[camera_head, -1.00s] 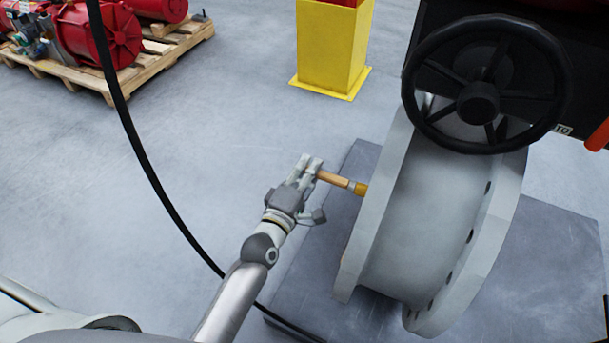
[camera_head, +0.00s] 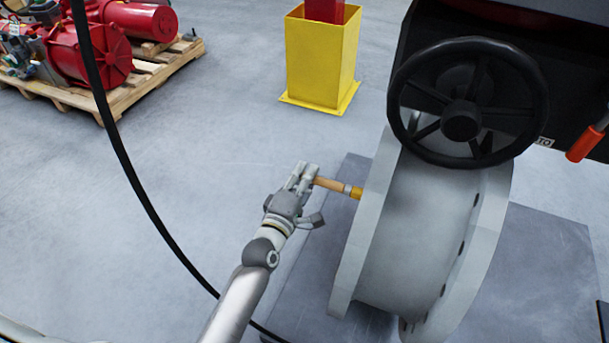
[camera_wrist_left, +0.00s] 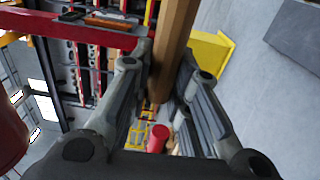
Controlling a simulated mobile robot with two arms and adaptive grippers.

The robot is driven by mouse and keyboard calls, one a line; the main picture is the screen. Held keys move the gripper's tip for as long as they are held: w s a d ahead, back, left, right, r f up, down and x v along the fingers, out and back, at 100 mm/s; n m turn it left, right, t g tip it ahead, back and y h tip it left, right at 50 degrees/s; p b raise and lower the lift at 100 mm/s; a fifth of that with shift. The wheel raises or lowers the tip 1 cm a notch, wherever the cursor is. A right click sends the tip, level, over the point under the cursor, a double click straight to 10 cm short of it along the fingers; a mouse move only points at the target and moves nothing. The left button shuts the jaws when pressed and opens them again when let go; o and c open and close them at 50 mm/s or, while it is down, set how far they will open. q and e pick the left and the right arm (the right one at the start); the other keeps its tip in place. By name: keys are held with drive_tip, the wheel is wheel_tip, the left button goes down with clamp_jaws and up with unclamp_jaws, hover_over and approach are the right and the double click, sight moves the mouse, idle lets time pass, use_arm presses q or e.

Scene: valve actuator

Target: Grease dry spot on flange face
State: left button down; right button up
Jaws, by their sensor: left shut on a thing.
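My left gripper (camera_head: 308,174) is shut on the wooden handle of a brush (camera_head: 331,184). The brush points right, and its yellow end meets the edge of the grey flange (camera_head: 366,225) in the head view. Whether the bristles touch the flange face cannot be told, as that face is turned away from the head camera. The dry spot is not visible. In the left wrist view the handle (camera_wrist_left: 173,50) runs up between the two fingers. My right gripper is not in view.
A black handwheel (camera_head: 461,121) stands over the flanged body. A dark grey plate (camera_head: 545,262) lies beneath it. A yellow post base (camera_head: 322,62) and a pallet (camera_head: 150,72) with red machines stand behind. A black cable (camera_head: 135,185) hangs at left. Open floor lies left.

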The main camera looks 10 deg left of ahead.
use_arm(q)
drive_tip(key=shift+r+p, duration=0.3)
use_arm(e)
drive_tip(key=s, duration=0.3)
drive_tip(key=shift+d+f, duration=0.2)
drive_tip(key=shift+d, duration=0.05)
use_arm(q)
drive_tip(key=shift+s, duration=0.15)
drive_tip(key=s+a+p, duration=0.1)
drive_tip(key=s+p, duration=0.1)
drive_tip(key=s, duration=0.6)
drive_tip(key=shift+s+a, duration=0.25)
drive_tip(key=shift+a, duration=0.1)
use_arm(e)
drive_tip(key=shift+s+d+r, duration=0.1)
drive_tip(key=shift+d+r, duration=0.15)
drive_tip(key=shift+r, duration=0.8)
use_arm(q)
drive_tip(key=w+a, duration=0.1)
drive_tip(key=a, duration=0.5)
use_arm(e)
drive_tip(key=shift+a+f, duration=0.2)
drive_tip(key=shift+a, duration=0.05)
use_arm(q)
drive_tip(key=shift+w, duration=0.1)
